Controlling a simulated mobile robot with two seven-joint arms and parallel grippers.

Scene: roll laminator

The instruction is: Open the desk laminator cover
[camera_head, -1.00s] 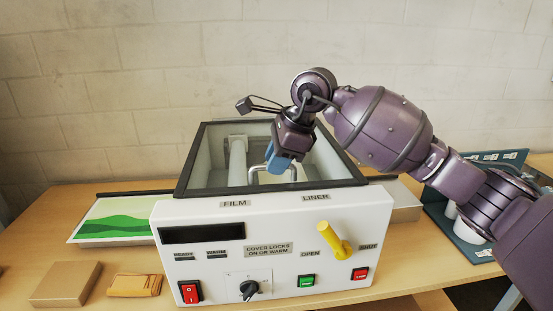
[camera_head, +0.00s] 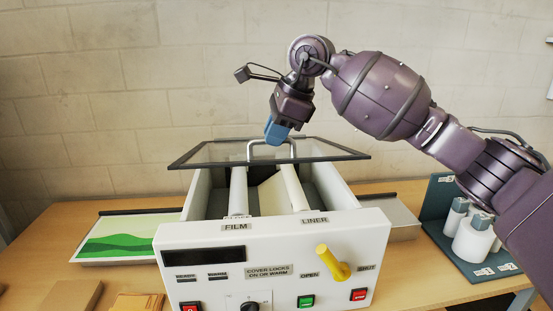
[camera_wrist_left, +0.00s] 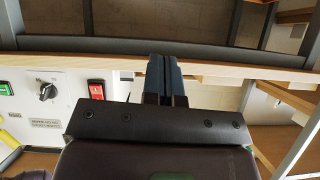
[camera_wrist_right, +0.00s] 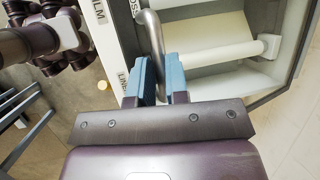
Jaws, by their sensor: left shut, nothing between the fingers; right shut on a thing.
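The laminator (camera_head: 200,232) is a white box with rollers inside. Its clear cover with a dark frame (camera_head: 345,155) is raised above the box, leaving a gap at the front where the rollers show. My right gripper (camera_head: 277,131) is over the cover, shut on the grey cover handle (camera_head: 252,148). In the right wrist view the bent handle (camera_wrist_right: 151,32) passes between the blue fingers (camera_wrist_right: 160,78). My left gripper (camera_wrist_left: 165,82) shows only in its own wrist view, shut and empty, beside the laminator's front panel (camera_wrist_left: 55,110).
The front panel carries a yellow lever (camera_head: 333,262), a black knob (camera_head: 250,306), a green button (camera_head: 305,301) and a red one (camera_head: 358,294). A green printed sheet (camera_head: 115,240) lies left. A dark rack with white rolls (camera_head: 472,240) stands right.

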